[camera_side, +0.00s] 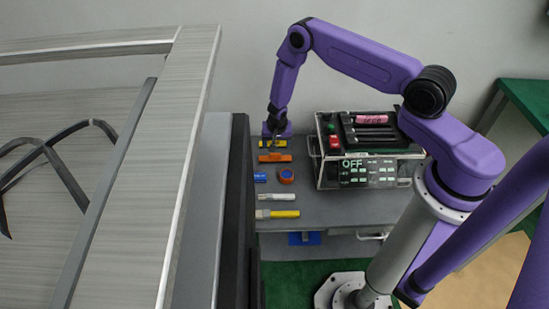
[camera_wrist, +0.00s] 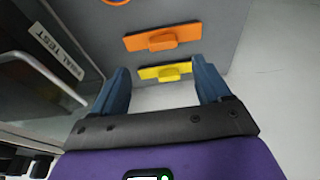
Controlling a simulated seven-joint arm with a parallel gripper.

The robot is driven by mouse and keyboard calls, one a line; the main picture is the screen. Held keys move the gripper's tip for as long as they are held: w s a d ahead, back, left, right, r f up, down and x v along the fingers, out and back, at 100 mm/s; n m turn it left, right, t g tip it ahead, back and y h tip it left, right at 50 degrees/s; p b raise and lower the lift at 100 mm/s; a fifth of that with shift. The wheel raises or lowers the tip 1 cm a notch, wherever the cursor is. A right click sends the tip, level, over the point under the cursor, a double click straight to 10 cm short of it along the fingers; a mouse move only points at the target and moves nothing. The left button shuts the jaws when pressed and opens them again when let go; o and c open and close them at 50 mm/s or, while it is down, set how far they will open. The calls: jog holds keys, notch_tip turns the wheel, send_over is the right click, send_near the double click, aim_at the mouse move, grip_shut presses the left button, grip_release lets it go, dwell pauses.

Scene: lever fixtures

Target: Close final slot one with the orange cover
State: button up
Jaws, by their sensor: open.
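The orange cover (camera_side: 275,158) lies flat on the grey table, a bar with a raised grip in its middle. In the wrist view the orange cover (camera_wrist: 186,34) is beyond my fingertips. A yellow cover (camera_wrist: 152,73) of like shape lies nearer, between and just past the fingertips. My gripper (camera_wrist: 160,66) is open and empty, pointing down near the yellow cover (camera_side: 267,143) at the far end of the row. A black slotted panel (camera_side: 372,131) with a pink label sits on top of the test box (camera_side: 331,178). Slot numbers are too small to read.
Below the covers on the table lie a blue block (camera_side: 260,178), a round orange-and-blue item (camera_side: 286,175), a white tool (camera_side: 270,196) and a yellow-handled tool (camera_side: 278,214). The box stands right of them and reads OFF. A dark upright edge (camera_side: 240,210) borders the table's left.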

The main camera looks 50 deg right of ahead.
aim_at(275, 155)
jog(key=shift+a+x, duration=0.2)
jog(key=shift+x, duration=3.55)
jog(key=shift+w, duration=0.15)
jog(key=c, duration=1.1)
